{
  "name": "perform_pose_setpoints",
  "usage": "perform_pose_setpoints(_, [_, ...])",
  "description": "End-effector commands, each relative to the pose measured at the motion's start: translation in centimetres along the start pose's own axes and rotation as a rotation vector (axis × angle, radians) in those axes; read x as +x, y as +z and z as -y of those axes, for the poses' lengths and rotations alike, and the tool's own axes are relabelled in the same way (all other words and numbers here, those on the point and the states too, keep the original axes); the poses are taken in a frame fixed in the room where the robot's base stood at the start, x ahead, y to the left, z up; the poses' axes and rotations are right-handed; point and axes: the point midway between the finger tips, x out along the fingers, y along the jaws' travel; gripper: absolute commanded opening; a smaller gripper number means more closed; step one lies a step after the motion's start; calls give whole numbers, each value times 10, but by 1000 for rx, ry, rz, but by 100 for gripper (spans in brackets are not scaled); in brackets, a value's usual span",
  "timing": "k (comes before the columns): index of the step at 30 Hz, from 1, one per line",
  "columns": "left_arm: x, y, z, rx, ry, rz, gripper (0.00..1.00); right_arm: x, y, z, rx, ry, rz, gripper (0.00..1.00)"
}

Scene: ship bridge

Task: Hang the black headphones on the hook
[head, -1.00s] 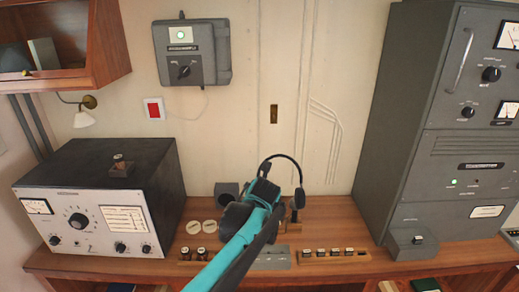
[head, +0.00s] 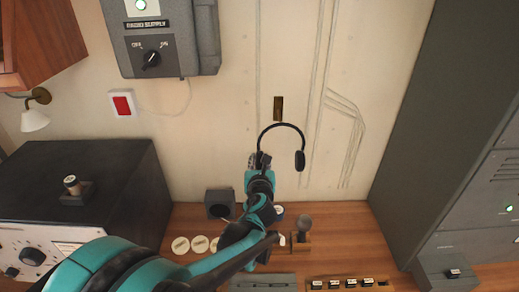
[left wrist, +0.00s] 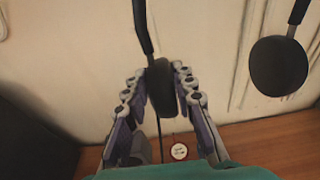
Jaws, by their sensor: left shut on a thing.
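The black headphones (head: 301,160) hang upright in front of the wall, band on top. My left gripper (head: 260,165) is shut on their left ear cup, which shows between its fingers in the left wrist view (left wrist: 160,88). The other ear cup (left wrist: 278,66) hangs free to the right. The hook (head: 278,108) is a small brass piece on the wall. The top of the band appears just below it in the head view; the depth gap between them is hard to tell. My right gripper is not in view.
A wooden desk (head: 345,225) holds a microphone-like stand (head: 304,228), white discs (head: 190,244) and a row of switches (head: 345,283). A grey wall box (head: 165,35) hangs at upper left. A tall grey cabinet (head: 440,130) stands at right. The wall around the hook is clear.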

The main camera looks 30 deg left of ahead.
Motion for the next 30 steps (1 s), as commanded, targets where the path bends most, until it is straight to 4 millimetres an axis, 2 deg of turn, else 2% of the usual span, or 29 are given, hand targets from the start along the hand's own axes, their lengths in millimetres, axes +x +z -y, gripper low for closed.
perform_pose_setpoints(8, [10, 0, 0, -1, 0, 4, 5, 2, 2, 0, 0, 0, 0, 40])
perform_pose_setpoints(27, [48, 3, 0, -1, 0, 4, 5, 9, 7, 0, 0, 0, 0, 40])
perform_pose_setpoints(30, [47, 4, 0, -1, 0, 4, 5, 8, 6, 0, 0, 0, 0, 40])
